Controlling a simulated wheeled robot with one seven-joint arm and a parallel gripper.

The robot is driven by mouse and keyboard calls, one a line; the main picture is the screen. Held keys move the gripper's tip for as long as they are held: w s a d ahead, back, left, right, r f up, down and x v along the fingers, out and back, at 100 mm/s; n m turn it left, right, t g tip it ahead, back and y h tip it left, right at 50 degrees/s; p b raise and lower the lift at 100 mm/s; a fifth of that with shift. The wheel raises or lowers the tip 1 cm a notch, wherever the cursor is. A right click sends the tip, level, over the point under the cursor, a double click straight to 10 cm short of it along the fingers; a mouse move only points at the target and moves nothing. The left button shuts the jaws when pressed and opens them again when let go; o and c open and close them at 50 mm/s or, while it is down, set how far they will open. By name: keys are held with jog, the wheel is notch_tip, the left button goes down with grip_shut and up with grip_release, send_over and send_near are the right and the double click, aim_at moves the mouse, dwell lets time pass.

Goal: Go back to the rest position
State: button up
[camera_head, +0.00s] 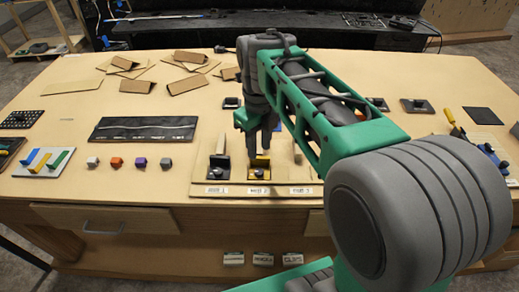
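My gripper (260,146) points down over the middle station of a wooden console board (204,190) near the table's front edge. A black base with an upright piece (219,167) stands to the left. My arm hides much of the board's right part.
Left of the board are small cubes (139,162), a dark mat (144,129) and a rack of coloured bars (43,161). Cardboard pieces (188,85) lie at the back. Small black devices (417,106) stand to the right. Bare tabletop (60,105) shows at the left.

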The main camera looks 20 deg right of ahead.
jog(key=s+f+n+t, duration=0.1)
jog(key=s+n, duration=0.1)
jog(key=n, duration=0.7)
jog(key=s+f+n+t, duration=0.1)
jog(key=s+f+n, duration=0.1)
jog(key=n, duration=0.8)
jog(key=s+f+n+t, duration=0.1)
jog(key=s+n, duration=0.3)
jog(key=n, duration=0.5)
jog(key=shift+s+a+f+n, duration=0.15)
jog(key=shift+s+a+n, duration=0.1)
jog(key=shift+n, duration=0.15)
jog(key=shift+s+f+n+t, duration=0.25)
jog(key=shift+n+t, duration=0.05)
jog(key=shift+n, duration=0.8)
jog(key=shift+d, duration=0.1)
